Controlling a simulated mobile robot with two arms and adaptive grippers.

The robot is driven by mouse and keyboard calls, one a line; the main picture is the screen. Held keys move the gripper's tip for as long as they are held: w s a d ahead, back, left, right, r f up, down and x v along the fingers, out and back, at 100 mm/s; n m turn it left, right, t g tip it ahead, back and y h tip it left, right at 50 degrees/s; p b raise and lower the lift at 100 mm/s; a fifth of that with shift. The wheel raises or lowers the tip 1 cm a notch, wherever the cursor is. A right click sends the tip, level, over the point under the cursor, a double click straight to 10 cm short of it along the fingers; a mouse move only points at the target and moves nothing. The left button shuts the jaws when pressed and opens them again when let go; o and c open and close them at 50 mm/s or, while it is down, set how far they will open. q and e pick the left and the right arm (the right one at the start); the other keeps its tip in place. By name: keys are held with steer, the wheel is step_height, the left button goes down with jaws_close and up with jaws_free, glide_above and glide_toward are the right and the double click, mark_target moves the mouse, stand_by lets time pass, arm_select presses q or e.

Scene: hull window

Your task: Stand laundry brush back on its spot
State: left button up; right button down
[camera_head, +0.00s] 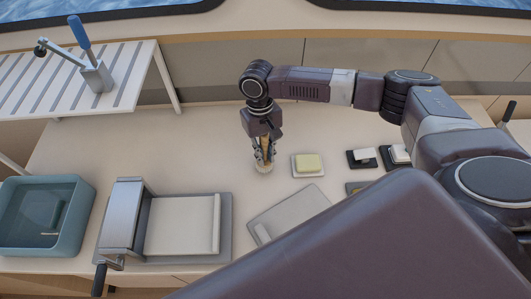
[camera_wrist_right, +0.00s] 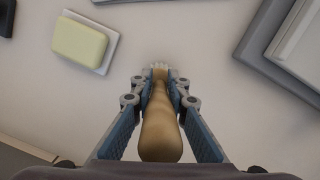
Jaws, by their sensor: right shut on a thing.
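The laundry brush (camera_head: 265,168) has a tan wooden handle and pale bristles. It is upright between the fingers of my right gripper (camera_head: 264,150), which is shut on its handle. In the right wrist view the handle (camera_wrist_right: 160,132) runs between the two fingers, with the pale bristles (camera_wrist_right: 160,72) at the far end, pointing down at the counter. I cannot tell whether the bristles touch the counter. No marked spot for the brush is clear to see. My left gripper is not in view.
A yellow block on a white dish (camera_head: 308,164) lies right of the brush, with small dark trays (camera_head: 362,158) beyond. A grey board (camera_head: 290,215) and a roller press (camera_head: 165,225) stand nearer. A teal basin (camera_head: 78,242) and slatted rack (camera_head: 125,85) are left. Counter left of the brush is clear.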

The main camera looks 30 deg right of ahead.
mark_target(263, 140)
steer(key=shift+f, duration=0.95)
stand_by(0.6)
steer(key=c, duration=1.8)
jaws_free()
steer(key=shift+w+r+p, duration=0.15)
steer(key=shift+r+p, duration=0.05)
steer(key=shift+r, duration=0.55)
steer(key=shift+w+r+p, duration=0.1)
steer(key=shift+r+p, duration=0.05)
steer(key=shift+r, duration=0.55)
steer(key=shift+w+r, duration=0.2)
steer(key=shift+r, duration=1.05)
steer(key=shift+w+r, duration=0.2)
steer(key=shift+r, duration=1.05)
